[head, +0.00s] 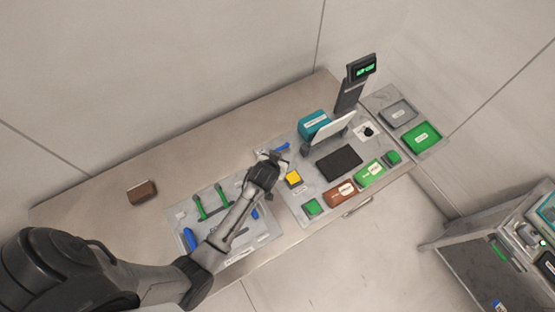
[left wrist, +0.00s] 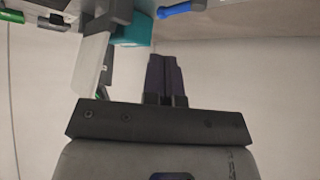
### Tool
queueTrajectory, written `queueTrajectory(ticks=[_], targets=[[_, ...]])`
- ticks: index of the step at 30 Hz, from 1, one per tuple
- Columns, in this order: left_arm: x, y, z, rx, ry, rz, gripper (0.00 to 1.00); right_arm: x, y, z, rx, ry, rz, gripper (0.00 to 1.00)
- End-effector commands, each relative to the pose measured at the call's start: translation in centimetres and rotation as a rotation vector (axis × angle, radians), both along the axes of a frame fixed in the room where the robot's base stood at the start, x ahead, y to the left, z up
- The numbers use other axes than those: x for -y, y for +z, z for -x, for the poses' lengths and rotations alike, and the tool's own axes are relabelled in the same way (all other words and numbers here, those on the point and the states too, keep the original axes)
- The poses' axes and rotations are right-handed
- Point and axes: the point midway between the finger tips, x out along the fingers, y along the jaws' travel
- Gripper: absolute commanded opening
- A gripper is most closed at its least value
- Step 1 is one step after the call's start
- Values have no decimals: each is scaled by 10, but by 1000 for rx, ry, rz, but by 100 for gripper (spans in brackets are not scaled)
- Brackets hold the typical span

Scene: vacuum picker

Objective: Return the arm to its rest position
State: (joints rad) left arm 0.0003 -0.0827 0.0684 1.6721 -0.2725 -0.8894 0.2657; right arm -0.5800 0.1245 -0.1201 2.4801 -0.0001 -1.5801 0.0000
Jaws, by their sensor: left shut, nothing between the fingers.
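My left arm comes in from the left of the head view and reaches over the long table (head: 110,195). Its left gripper (head: 274,160) is above the table, near a yellow block (head: 293,179) and a blue-handled tool (head: 281,148). In the left wrist view the two dark fingers of the left gripper (left wrist: 167,75) are together with nothing between them. The same view shows the teal box (left wrist: 132,30) and a blue handle (left wrist: 180,9) beyond the fingers. My right gripper is in neither view.
A tray with green and blue tools (head: 180,215) lies under my forearm. A teal box (head: 313,124), a white panel (head: 333,129) and a dark post with a green display (head: 361,68) stand behind. A brown block (head: 142,192) sits left. A second workbench (head: 470,265) is lower right.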

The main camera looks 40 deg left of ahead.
Motion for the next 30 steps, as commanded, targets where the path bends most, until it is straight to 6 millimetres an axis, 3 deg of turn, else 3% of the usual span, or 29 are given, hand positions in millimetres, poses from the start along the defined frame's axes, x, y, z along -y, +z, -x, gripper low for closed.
queueTrajectory(ticks=[13,20,26,30], targets=[[0,0,0,-3,-9,-9,0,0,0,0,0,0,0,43],[2,-9,19,-173,-57,-23,0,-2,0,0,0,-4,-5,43],[17,61,33,-212,-148,10,0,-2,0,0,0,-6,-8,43],[28,103,66,-214,-233,9,0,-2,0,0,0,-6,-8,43]])
